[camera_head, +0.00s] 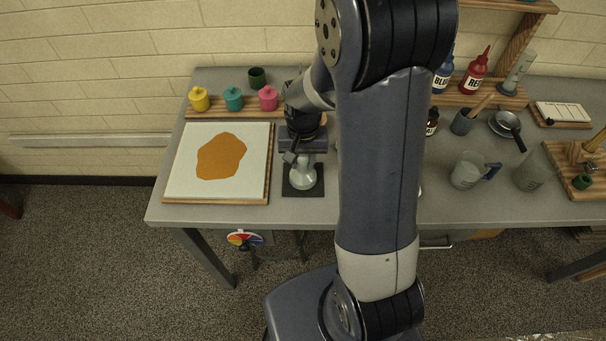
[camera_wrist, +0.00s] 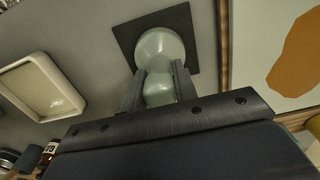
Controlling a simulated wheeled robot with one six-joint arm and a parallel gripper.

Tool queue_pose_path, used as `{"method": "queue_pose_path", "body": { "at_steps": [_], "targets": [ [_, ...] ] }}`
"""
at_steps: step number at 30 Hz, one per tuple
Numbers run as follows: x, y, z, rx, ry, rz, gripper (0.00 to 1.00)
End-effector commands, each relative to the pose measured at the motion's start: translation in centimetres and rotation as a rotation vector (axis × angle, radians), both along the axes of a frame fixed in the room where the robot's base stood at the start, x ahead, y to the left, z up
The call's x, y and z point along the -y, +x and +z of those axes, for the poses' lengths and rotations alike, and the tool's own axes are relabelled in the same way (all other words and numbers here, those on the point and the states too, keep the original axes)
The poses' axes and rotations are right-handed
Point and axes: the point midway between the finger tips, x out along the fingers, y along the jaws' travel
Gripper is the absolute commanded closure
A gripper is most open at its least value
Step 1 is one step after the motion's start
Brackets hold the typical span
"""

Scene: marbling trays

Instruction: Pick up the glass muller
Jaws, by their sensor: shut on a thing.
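The glass muller (camera_head: 303,178) is pale green and translucent, with a wide round base and a narrower knob. It stands over a dark square mat (camera_head: 290,190) on the grey table, right of the marbling board. In the wrist view, the muller (camera_wrist: 162,50) has its knob between the two fingers of my gripper (camera_wrist: 158,85), which is shut on it. The mat (camera_wrist: 190,22) shows around the base there. I cannot tell whether the base touches the mat. In the head view my gripper (camera_head: 299,158) comes from behind the muller, and my arm hides part of the table.
A white board (camera_head: 190,150) with an orange patch lies left of the muller. Yellow, teal and pink pots (camera_head: 234,98) stand behind it. A pale tray (camera_wrist: 40,85) lies on the muller's other side. Bottles, cups and a pitcher (camera_head: 465,172) crowd the table's right.

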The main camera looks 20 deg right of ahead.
Motion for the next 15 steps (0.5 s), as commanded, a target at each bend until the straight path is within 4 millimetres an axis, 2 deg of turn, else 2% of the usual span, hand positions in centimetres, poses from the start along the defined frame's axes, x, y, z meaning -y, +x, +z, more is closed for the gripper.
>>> {"method": "queue_pose_path", "body": {
  "at_steps": [4, 15],
  "targets": [
    [0.0, 0.01, 0.02, 0.0, 0.0, 0.0, 1.0],
    [-0.01, 0.01, 0.03, 0.0, 0.0, 0.0, 1.0]
  ]
}}
